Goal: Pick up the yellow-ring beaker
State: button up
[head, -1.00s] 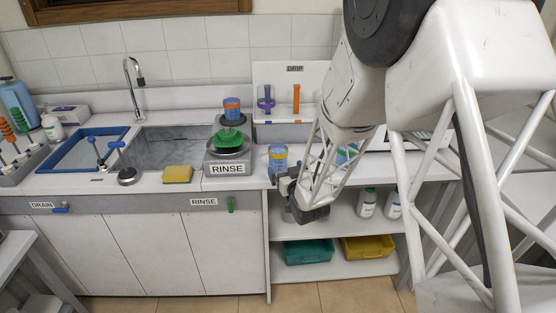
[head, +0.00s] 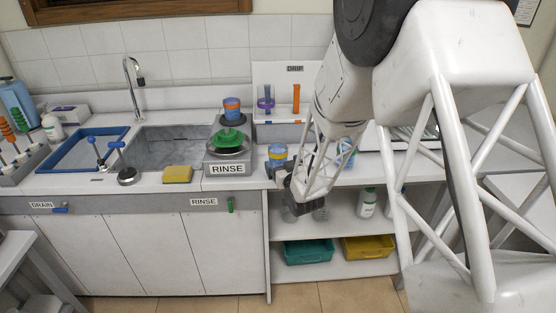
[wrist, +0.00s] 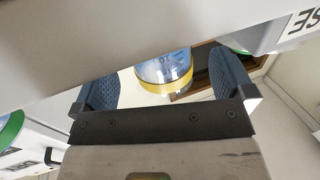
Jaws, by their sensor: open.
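The yellow-ring beaker (head: 278,152) stands near the front edge of the counter, just right of the RINSE station in the head view. It is clear with a bluish look and has a yellow band. In the wrist view the beaker (wrist: 163,66) shows between my two blue finger pads, beyond their tips, with its upper part hidden by a pale edge. My gripper (head: 279,172) is open and empty, just in front of and below the beaker. In the wrist view the gripper (wrist: 168,84) has its fingers wide apart on either side of the beaker.
The RINSE station (head: 228,169) holds a green piece and an orange-and-blue beaker (head: 232,108) on top. A drip rack (head: 283,132) stands behind. A yellow sponge (head: 177,174) lies left. The counter's front edge is close to my gripper; shelves with trays (head: 308,252) are below.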

jog(key=shift+x, duration=2.3)
jog(key=shift+r, duration=0.1)
jog(key=shift+c, duration=0.2)
jog(key=c, duration=1)
